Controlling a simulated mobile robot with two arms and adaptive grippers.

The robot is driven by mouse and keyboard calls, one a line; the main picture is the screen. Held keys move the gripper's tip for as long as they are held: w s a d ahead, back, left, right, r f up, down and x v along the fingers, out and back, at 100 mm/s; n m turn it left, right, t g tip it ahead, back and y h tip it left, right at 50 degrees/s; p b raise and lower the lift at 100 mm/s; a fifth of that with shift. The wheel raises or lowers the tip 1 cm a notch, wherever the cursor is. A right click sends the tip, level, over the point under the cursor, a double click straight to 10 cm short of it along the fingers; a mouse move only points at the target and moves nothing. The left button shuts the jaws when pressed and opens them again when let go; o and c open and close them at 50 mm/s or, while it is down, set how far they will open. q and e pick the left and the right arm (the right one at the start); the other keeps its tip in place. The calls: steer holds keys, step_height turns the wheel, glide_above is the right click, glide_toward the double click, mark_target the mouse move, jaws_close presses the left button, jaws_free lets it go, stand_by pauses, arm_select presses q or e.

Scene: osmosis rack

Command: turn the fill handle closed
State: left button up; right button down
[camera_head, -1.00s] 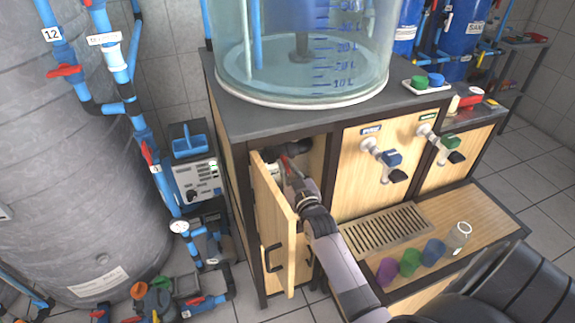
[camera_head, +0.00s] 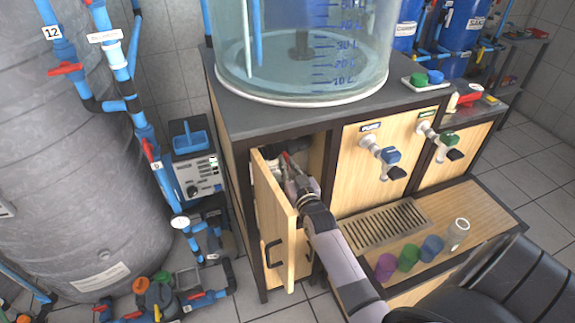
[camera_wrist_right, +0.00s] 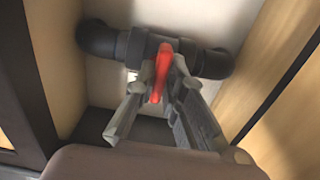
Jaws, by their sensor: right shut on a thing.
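The fill handle is a red lever (camera_wrist_right: 162,72) on a dark grey valve and pipe (camera_wrist_right: 140,47) inside the open cabinet, seen in the right wrist view. My right gripper (camera_wrist_right: 158,92) reaches into the cabinet with its two fingers on either side of the red handle, shut on it. In the head view my right gripper (camera_head: 290,170) goes in past the open wooden door (camera_head: 272,218); the handle shows only as a small red patch (camera_head: 285,156), and most of the valve is hidden. My left gripper is not in view.
The open cabinet door stands close to the left of my right arm. A drip grate (camera_head: 385,226) and several coloured cups (camera_head: 408,258) are to the right. A clear tank (camera_head: 305,55) stands on top. Pipes and a grey tank (camera_head: 70,170) are at the left.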

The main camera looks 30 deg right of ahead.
steer(key=c, duration=1.7)
jaws_free()
steer(key=shift+o, duration=0.2)
steer(key=shift+s, duration=0.1)
steer(key=v, duration=1.2)
steer(key=shift+f, duration=0.1)
